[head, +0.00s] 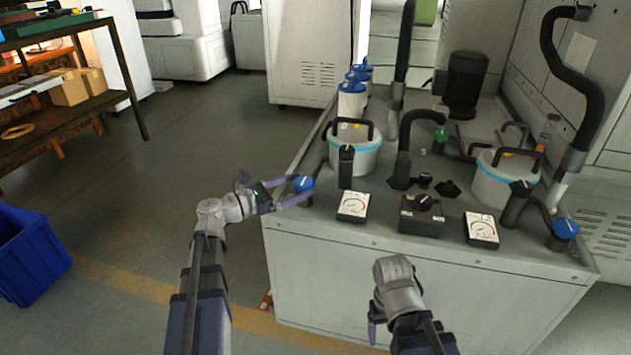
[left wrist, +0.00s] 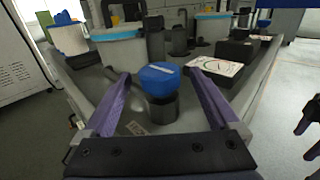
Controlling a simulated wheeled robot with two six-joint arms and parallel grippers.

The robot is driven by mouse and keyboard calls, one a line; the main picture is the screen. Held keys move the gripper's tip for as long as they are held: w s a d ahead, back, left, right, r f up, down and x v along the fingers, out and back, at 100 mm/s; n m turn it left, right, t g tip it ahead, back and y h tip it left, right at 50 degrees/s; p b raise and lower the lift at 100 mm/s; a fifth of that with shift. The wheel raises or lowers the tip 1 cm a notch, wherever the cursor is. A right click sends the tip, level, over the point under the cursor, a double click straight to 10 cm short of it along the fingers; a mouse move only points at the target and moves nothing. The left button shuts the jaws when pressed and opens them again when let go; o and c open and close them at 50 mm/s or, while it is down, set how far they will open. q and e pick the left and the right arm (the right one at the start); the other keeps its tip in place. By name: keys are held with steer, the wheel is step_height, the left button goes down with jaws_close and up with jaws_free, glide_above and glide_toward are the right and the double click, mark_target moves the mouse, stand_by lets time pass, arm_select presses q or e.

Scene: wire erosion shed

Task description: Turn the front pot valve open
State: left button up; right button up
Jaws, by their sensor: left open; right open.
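A blue valve knob (head: 304,183) with a white line on top sits at the left front corner of the machine top. In the left wrist view the blue knob (left wrist: 160,76) stands on a dark round body. My left gripper (head: 292,191) is open, with its purple fingers on either side of the knob; I cannot tell whether they touch it. A second blue knob (head: 565,228) is at the right front corner. White pots with blue bands stand on the left (head: 352,158) and right (head: 487,188). My right gripper (head: 373,320) is open and empty in front of the machine, partly hidden by its wrist.
The top also carries two white-faced gauges (head: 352,207) (head: 481,229), a black switch box (head: 421,217), thick black pipes and a motor (head: 465,84). Blue-topped canisters (head: 352,100) stand behind the left pot. A blue bin (head: 28,255) is on the floor at left; the floor between is clear.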

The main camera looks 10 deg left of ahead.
arm_select(q)
steer(key=shift+x, duration=2.55)
steer(key=c, duration=1.4)
